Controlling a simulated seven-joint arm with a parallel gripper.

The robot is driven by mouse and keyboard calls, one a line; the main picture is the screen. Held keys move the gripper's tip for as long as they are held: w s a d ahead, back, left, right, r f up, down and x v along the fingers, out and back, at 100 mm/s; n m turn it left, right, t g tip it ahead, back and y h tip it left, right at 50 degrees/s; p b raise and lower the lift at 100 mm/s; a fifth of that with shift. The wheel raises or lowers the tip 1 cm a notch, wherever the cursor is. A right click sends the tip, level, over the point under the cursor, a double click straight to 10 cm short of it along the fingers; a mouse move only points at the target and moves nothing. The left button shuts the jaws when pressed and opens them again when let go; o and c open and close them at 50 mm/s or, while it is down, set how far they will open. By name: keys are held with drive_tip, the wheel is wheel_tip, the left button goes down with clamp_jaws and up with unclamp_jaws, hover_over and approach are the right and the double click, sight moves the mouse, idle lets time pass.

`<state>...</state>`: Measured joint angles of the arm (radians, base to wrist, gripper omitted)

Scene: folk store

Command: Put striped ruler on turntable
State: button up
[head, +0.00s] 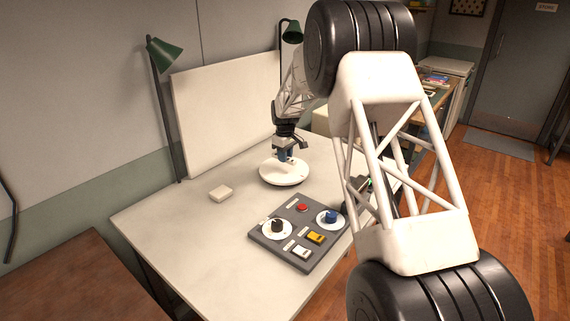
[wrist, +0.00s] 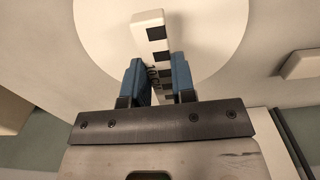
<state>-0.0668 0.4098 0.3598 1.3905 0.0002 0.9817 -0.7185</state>
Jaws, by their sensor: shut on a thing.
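The striped ruler (wrist: 152,39) is white with black blocks along it and shows in the wrist view between the two blue fingers. My gripper (wrist: 158,75) is shut on it. The turntable (wrist: 205,42) is a round white disc, and the ruler's far end overlaps it in the wrist view. In the head view the turntable (head: 284,177) lies on the white table, and my gripper (head: 286,160) is right above it. I cannot tell whether the ruler touches the disc. Much of the ruler is hidden by my fingers and the gripper's body.
A grey control panel (head: 262,233) with knobs and buttons lies on the table in front of the turntable. A small white block (head: 221,194) lies to the left. A white board (head: 220,110) and two green lamps, one here (head: 163,54), stand behind. The table's left part is clear.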

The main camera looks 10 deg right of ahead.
sight(285, 168)
idle(0.3)
drive_tip(key=shift+f, duration=1.75)
drive_tip(key=shift+f, duration=0.1)
drive_tip(key=o, duration=0.9)
wheel_tip(285, 168, up, 12)
drive_tip(key=shift+r, duration=0.15)
